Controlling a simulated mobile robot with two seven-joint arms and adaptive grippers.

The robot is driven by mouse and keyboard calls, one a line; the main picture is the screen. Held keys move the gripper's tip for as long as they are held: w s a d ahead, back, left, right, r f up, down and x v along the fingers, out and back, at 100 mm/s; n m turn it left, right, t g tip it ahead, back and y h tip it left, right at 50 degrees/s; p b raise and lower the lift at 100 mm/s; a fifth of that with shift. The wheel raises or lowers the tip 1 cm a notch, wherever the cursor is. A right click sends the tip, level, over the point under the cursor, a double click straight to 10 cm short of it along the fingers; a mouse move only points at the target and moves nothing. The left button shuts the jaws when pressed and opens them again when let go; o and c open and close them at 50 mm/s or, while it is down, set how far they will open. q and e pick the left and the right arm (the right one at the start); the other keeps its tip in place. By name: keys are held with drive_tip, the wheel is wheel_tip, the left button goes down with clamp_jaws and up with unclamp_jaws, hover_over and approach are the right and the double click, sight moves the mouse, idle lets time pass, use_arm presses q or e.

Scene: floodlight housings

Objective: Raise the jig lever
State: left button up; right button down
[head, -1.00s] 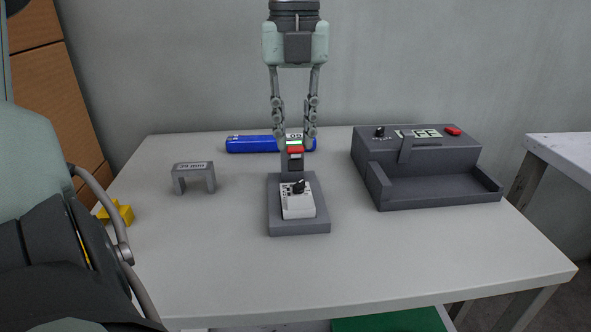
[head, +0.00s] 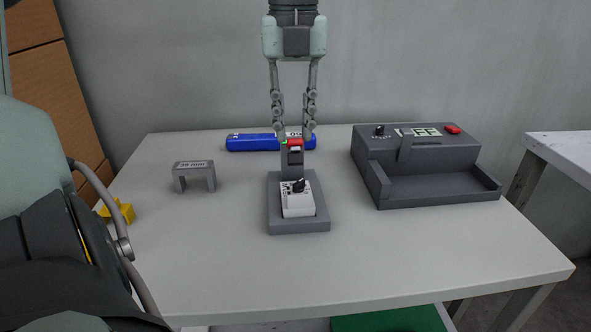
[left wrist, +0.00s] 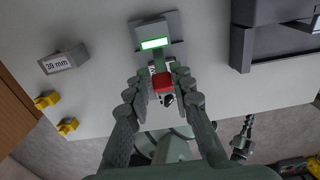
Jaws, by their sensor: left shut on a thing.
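The jig (head: 284,226) is a grey base with an upright post, standing mid-table. A white housing (head: 298,208) with a black knob sits on its base. The red lever grip (head: 295,142) is at the top of the post; in the left wrist view it (left wrist: 162,83) lies between the fingertips. My left gripper (head: 294,134) reaches down from above, its fingers shut on the red grip. A lit green display (left wrist: 154,43) shows beside the grip in the left wrist view; in the head view only a bit of green shows. My right gripper is not in view.
A blue cylinder (head: 255,142) lies behind the jig. A grey bridge-shaped gauge (head: 194,168) stands left, with a yellow part (head: 122,212) near the left edge. A grey test station (head: 430,190) with a red button stands right. The front of the table is clear.

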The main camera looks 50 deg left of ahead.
use_arm(q)
drive_tip(key=shift+w+a+r, duration=0.1)
drive_tip(key=shift+w+a, duration=0.15)
drive_tip(key=shift+a, duration=0.15)
drive_tip(key=shift+w+a, duration=0.25)
drive_tip(key=shift+a, duration=0.05)
clamp_jaws()
drive_tip(key=shift+w+a, duration=0.45)
drive_tip(key=shift+a, duration=0.15)
drive_tip(key=shift+w+a+f, duration=0.2)
drive_tip(key=shift+w, duration=0.05)
